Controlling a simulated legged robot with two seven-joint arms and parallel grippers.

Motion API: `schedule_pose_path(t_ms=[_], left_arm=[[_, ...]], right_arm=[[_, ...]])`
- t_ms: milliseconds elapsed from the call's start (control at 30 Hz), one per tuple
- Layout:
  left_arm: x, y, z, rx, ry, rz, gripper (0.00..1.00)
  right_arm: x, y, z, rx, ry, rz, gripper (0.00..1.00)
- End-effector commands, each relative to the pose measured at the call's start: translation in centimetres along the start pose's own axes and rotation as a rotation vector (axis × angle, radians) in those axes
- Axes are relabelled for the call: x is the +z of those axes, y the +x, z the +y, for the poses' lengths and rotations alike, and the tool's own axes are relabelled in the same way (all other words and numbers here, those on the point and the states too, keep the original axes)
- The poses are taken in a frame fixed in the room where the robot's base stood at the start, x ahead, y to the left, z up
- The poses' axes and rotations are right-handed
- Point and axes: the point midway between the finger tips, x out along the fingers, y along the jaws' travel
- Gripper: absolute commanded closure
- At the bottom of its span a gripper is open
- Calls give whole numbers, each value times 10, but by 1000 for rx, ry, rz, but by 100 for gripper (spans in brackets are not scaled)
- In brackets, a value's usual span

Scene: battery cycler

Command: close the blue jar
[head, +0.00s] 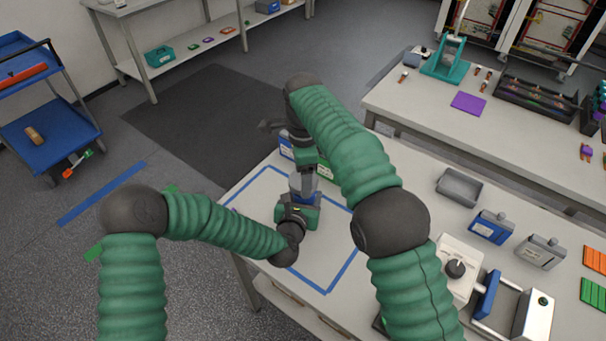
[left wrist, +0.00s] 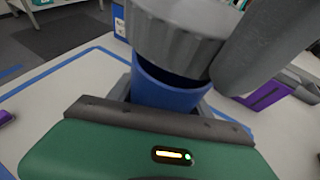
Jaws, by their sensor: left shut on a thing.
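The blue jar (left wrist: 165,90) stands upright in the left wrist view, with a dark opening at its top. My left gripper (head: 298,212) is shut on the jar; its dark jaw edge (left wrist: 150,115) crosses in front of the jar. A grey ribbed lid (left wrist: 175,38) is over the jar's mouth, tilted, with a dark gap between them at the right. My right gripper (head: 303,172) comes down from above. One grey finger (left wrist: 268,45) of it lies against the lid's right side; its other finger is hidden.
Blue tape (head: 345,268) marks a rectangle on the white table around the jar. Blue and white boxes (head: 286,147) stand just behind my grippers. A grey tray (head: 459,187), a blue container (head: 491,227) and a clamp-like device (head: 510,305) are at the right.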

Motion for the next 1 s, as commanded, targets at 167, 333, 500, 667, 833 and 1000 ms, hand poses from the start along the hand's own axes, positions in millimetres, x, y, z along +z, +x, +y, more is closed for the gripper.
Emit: schedule_pose_path(t_ms=[167,333,500,667,833,1000], left_arm=[[0,0,0,0,0,-1,100],[0,0,0,0,0,-1,100],[0,0,0,0,0,-1,100],[0,0,0,0,0,-1,100],[0,0,0,0,0,-1,100],[0,0,0,0,0,-1,100]], right_arm=[[0,2,0,1,0,0,71],[0,12,0,2,-1,0,71],[0,18,0,1,-1,0,71],[0,18,0,0,-1,0,71],[0,18,0,0,-1,0,71],[0,19,0,0,-1,0,71]])
